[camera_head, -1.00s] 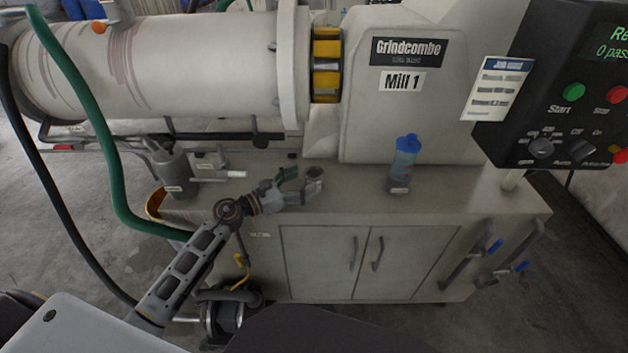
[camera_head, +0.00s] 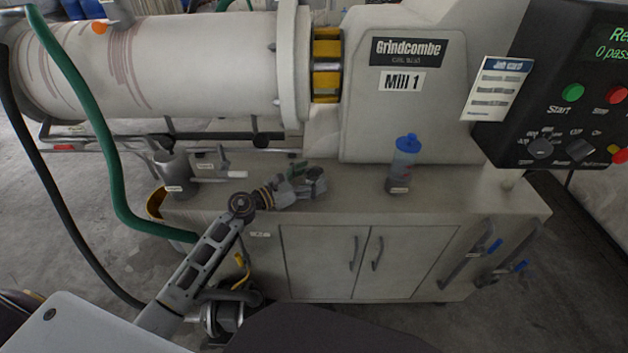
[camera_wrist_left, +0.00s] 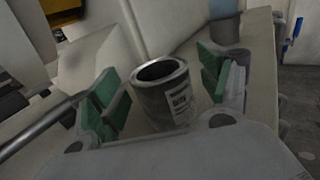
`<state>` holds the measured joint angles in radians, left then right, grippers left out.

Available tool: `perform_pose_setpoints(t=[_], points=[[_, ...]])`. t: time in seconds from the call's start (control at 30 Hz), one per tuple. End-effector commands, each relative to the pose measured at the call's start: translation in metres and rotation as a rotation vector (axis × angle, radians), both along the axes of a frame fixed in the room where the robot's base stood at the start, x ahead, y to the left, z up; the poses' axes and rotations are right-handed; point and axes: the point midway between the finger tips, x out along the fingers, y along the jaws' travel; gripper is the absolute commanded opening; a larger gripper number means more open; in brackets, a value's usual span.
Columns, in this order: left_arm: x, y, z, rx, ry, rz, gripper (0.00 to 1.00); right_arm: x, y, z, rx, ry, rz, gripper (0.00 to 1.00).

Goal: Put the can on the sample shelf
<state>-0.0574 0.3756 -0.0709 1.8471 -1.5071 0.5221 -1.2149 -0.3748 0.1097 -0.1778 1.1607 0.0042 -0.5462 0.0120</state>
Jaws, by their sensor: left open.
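The can (camera_wrist_left: 168,98) is a dark grey, open-topped cylinder with a pale label, standing upright on the counter (camera_head: 350,205) of the mill. My left gripper (camera_head: 305,178) is open over the counter. In the left wrist view its green-padded fingers stand on either side of the can, with a visible gap on the left; I cannot tell whether the right one touches. In the head view the gripper largely hides the can. I cannot pick out a sample shelf in either view. My right gripper is not in view.
A blue-lidded bottle (camera_head: 405,165) stands on the counter to the right, and a grey jug (camera_head: 175,170) at the left end. The mill housing (camera_head: 400,110) rises behind. A green hose (camera_head: 95,120) hangs at left. The control panel (camera_head: 570,100) overhangs the right.

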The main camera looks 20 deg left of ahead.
Motion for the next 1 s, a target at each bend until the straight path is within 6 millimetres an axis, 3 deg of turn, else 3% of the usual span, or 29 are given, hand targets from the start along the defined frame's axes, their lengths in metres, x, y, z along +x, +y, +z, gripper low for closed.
perform_pose_setpoints(t=[0.23,0.73,1.0], points=[[0.013,-0.010,0.001,0.000,-0.001,0.000,0.77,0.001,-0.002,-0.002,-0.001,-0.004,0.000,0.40],[0.013,-0.011,0.000,0.000,0.000,-0.001,0.77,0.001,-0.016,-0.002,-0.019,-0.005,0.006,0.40],[0.013,-0.011,0.000,-0.001,-0.001,-0.001,0.45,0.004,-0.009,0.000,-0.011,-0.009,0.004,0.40]])
